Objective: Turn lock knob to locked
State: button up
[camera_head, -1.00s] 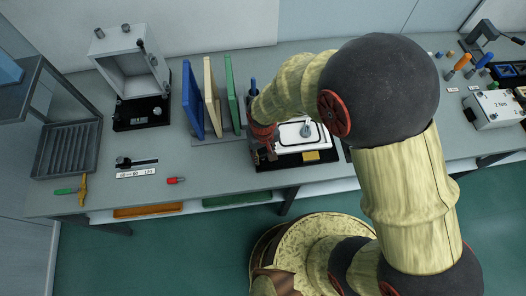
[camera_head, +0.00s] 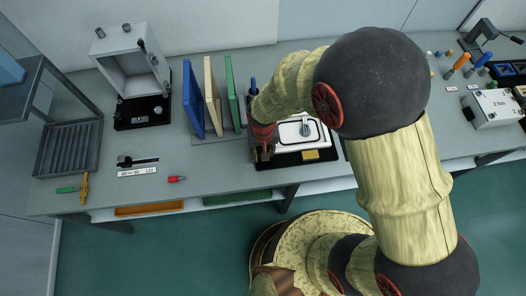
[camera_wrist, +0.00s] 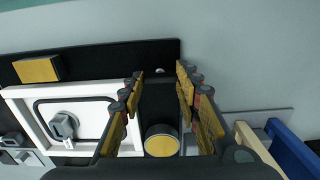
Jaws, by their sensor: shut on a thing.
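My gripper (camera_head: 262,154) is low over the left end of the black panel (camera_head: 285,165). In the wrist view, its two fingers (camera_wrist: 160,72) stand either side of a round yellow-faced piece with a dark rim (camera_wrist: 160,143). I take this for the lock knob; its marks and setting cannot be read. The fingers are shut on it, but the contact itself is hard to see. The plate also shows in the head view (camera_head: 318,141).
A yellow block (camera_head: 311,155) sits on the panel's front edge. Blue (camera_head: 190,100), cream (camera_head: 211,95) and green (camera_head: 232,95) upright boards stand close left of my gripper. An open white box (camera_head: 132,75) is farther left. A red piece (camera_head: 177,179) lies near the front edge.

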jog(key=o, duration=1.2)
jog(key=shift+c, duration=0.2)
jog(key=shift+r, duration=4)
jog(key=shift+s+d, duration=0.1)
jog(key=shift+s, duration=0.1)
jog(key=s+d+r+m+t, duration=0.1)
jog(key=s+d+r, duration=0.3)
jog(key=d+r, duration=0.7)
jog(key=s+d+r+m+t+b, duration=0.1)
jog(key=s+d+r+t, duration=0.2)
jog(key=d+r, duration=0.8)
notch_tip(320, 180, up, 5)
jog(key=shift+s+d+r+m+t, duration=0.1)
jog(key=shift+s+d+m+t, duration=0.25)
jog(key=shift+t, duration=0.45)
